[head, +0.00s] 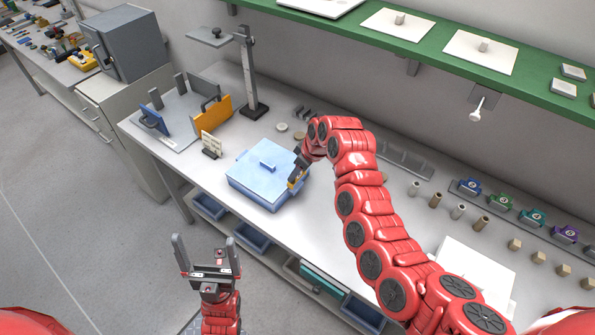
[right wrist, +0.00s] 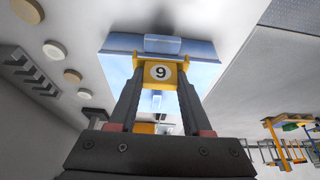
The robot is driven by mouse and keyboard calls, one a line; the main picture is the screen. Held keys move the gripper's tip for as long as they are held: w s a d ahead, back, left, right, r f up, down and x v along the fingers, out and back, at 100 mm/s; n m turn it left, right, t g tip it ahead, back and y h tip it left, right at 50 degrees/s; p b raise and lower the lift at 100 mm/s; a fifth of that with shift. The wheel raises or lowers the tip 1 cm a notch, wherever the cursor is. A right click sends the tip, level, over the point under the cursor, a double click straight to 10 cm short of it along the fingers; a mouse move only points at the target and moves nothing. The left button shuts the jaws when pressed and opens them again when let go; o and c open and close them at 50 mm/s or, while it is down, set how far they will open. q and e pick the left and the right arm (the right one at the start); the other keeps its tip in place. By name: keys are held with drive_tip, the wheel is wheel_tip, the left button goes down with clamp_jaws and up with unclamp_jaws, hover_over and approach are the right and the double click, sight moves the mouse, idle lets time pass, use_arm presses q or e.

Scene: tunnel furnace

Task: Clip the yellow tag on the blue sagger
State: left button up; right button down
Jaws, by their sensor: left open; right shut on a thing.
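The blue sagger (head: 250,180) is a light blue lidded box with a small handle on top, standing on the bench. It also shows in the right wrist view (right wrist: 200,49). My right gripper (head: 296,178) is at the sagger's right side, shut on the yellow tag (right wrist: 160,73), which bears a black 9 on a white disc. The tag (head: 291,185) overlaps the sagger's side handle in the wrist view; I cannot tell whether it touches or is clipped on. My left gripper (head: 204,243) is open and empty, in front of the bench and away from the sagger.
Behind the sagger stand a metal height stand (head: 247,75) and a small sign (head: 211,145). A fixture with orange and blue plates (head: 180,112) is at the left. Numbered coloured tags (head: 502,201) sit at the right. A green shelf (head: 420,50) hangs above.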

sight(298, 179)
drive_tip(key=shift+s+f+b, duration=0.1)
drive_tip(key=shift+f+b, duration=0.55)
drive_tip(key=shift+f, duration=0.4)
drive_tip(key=shift+f+b, duration=0.6)
drive_tip(key=shift+f, duration=0.4)
drive_tip(key=shift+s+f, duration=0.1)
drive_tip(key=shift+f, duration=0.15)
drive_tip(key=shift+c, duration=1.3)
unclamp_jaws()
